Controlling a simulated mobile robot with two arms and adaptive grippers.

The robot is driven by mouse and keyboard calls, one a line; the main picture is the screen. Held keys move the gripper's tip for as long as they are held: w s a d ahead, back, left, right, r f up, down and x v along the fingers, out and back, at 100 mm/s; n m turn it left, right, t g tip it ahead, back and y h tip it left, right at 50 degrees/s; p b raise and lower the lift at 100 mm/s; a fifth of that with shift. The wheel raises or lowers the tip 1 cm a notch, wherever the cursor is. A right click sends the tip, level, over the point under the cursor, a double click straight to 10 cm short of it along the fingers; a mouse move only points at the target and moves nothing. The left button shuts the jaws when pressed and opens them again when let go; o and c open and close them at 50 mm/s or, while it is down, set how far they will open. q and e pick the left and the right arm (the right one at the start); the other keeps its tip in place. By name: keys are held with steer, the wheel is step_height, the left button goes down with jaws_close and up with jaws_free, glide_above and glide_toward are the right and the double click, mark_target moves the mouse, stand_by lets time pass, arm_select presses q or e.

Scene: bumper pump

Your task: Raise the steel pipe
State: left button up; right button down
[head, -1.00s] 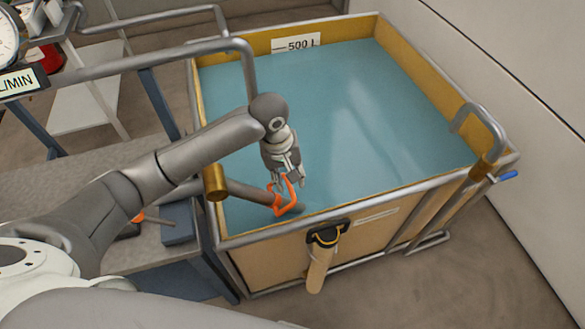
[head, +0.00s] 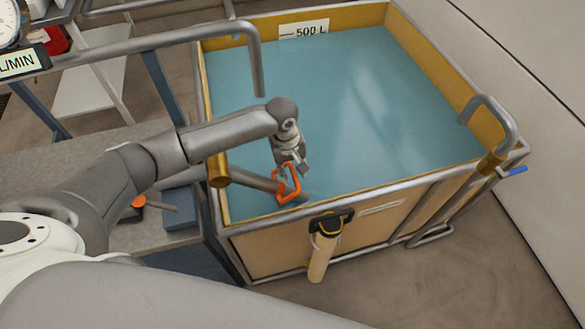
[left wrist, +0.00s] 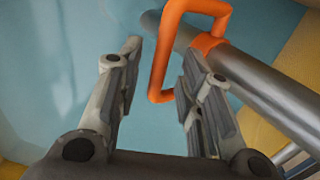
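The steel pipe (head: 252,181) is a grey tube with a brass-coloured collar at its left end. It runs over the tank's left edge, and its right end lies at the blue water. An orange loop handle (head: 297,180) is fixed near that end. My left gripper (head: 291,170) hangs just above the handle, with its fingers pointing down. In the left wrist view, the gripper (left wrist: 160,80) is open and empty. The handle (left wrist: 160,65) shows in and beyond the gap between the fingers, with the pipe (left wrist: 265,85) at the right. Contact cannot be told. My right gripper is out of view.
The yellow-walled tank (head: 275,248) has a metal frame and a "500 L" label (head: 303,30). A bent pipe (head: 495,115) stands at its right rim. A tan cylinder (head: 320,257) hangs on its front. A grey bench (head: 110,150) and rail (head: 150,42) are at left.

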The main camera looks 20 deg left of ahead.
arm_select(q)
steer(key=shift+f, duration=0.15)
jaws_close()
steer(key=shift+w, duration=0.1)
stand_by(0.3)
